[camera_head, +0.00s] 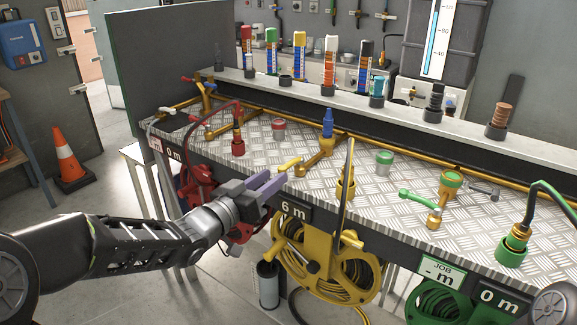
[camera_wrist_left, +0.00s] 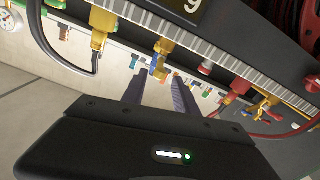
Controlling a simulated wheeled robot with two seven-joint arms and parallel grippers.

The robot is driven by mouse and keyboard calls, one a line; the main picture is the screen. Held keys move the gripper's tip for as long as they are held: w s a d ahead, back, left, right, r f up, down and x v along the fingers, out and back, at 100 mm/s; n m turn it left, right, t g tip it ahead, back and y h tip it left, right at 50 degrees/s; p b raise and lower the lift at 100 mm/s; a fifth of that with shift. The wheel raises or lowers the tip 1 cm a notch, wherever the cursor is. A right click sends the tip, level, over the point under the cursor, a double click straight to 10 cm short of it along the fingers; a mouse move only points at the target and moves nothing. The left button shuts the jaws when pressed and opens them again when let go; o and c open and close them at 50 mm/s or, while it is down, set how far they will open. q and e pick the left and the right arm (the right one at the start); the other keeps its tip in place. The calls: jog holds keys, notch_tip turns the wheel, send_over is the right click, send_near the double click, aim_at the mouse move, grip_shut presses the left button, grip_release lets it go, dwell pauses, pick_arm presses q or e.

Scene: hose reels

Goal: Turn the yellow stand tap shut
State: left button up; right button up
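The yellow stand tap (camera_head: 315,159) stands on the bench top near the front edge, above the "6 m" label. Its bright yellow lever (camera_head: 289,162) points to the left. My left gripper (camera_head: 274,183) is just in front of and below the lever at the bench edge. Its two fingers are apart with nothing between them. The wrist view shows the same gripper (camera_wrist_left: 159,78) with spread fingers and yellow fittings (camera_wrist_left: 164,46) beyond it. I cannot tell whether a finger touches the lever. My right gripper is not in view.
A yellow hose reel (camera_head: 318,258) hangs under the bench, with its hose end standing in a yellow holder (camera_head: 346,186). A red hose (camera_head: 237,128) stands to the left, and a green-levered tap (camera_head: 418,201) to the right. An orange cone (camera_head: 68,160) stands on the floor.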

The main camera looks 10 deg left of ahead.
aim_at(288, 163)
pick_arm(q)
jog(key=x, duration=0.7)
jog(key=shift+w, duration=0.15)
grip_shut()
dwell(1.2)
